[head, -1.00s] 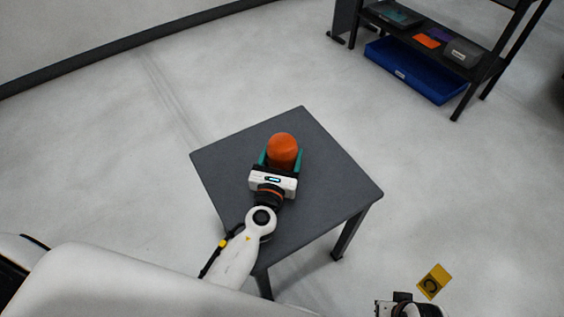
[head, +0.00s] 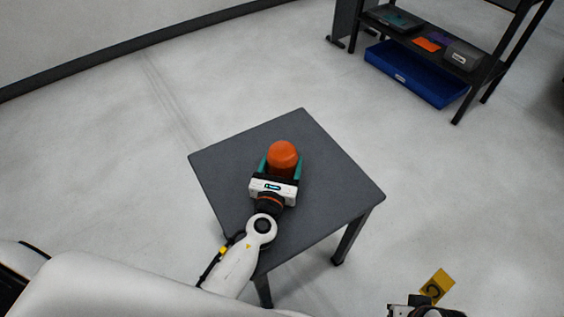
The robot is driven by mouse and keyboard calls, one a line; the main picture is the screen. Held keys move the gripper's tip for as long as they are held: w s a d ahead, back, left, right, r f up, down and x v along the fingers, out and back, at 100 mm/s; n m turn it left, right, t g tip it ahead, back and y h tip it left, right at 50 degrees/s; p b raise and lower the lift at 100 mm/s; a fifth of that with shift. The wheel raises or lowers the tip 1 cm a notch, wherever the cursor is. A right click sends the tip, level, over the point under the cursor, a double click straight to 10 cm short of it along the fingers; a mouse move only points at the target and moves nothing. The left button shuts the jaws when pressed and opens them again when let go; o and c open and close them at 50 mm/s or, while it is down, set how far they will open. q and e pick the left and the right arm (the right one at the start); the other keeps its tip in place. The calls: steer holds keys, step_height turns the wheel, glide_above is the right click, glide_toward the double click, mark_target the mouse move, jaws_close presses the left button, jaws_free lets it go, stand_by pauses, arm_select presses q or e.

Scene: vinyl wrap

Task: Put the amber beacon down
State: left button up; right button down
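The amber beacon (head: 283,157) is an orange, round-topped piece over the middle of the dark grey table (head: 335,180). My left gripper (head: 281,167) comes in from the near side, with one teal finger on each side of the beacon, and is shut on it. The beacon's lower part is hidden by the gripper, so I cannot tell whether it touches the table top. My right gripper (head: 425,307) is only partly in view at the bottom edge, away from the table, and its fingers cannot be made out.
The table top is otherwise bare. A black shelf (head: 490,66) at the back right holds a few items, with a blue bin (head: 415,75) low down. The floor around the table is clear.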

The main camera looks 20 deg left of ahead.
arm_select(q)
steer(key=o, duration=1.1)
arm_select(e)
steer(key=shift+r, duration=0.1)
arm_select(q)
steer(key=shift+r, duration=0.15)
steer(key=shift+s, duration=0.85)
steer(key=s, duration=0.9)
steer(key=shift+s+d, duration=0.25)
steer(key=shift+d, duration=0.05)
steer(key=shift+s, duration=0.4)
arm_select(e)
steer(key=shift+s+r, duration=0.15)
steer(key=shift+r, duration=0.2)
steer(key=shift+s+f, duration=0.1)
steer(key=shift+s, duration=0.05)
arm_select(q)
steer(key=shift+s, duration=0.1)
arm_select(e)
steer(key=shift+s, duration=0.1)
